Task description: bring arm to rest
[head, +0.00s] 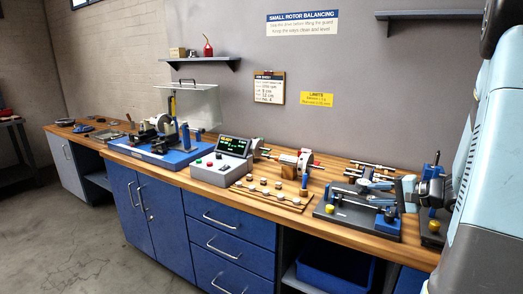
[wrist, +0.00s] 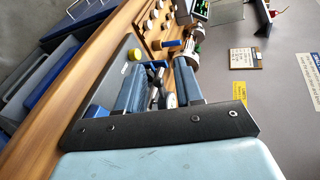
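My gripper (wrist: 159,64) shows in the wrist view with its two blue fingers apart. I see no thing clamped between them; parts of a bench fixture show through the gap. In the head view my gripper (head: 376,183) is at the right end of the bench, over or just behind the dark fixture plate (head: 345,222). Its fingers point left and are hard to tell from the blue parts of the fixture. The plate carries a yellow knob, which also shows in the wrist view (wrist: 134,54). Whether my gripper touches the fixture cannot be told.
Left along the wooden bench are a wooden tray of small weights (head: 272,198), a grey control box with a lit screen (head: 222,160), a red-ended rotor (head: 298,160) and a blue-based machine (head: 150,150). Shelves (head: 200,63) hang on the wall. The floor (head: 75,240) is clear.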

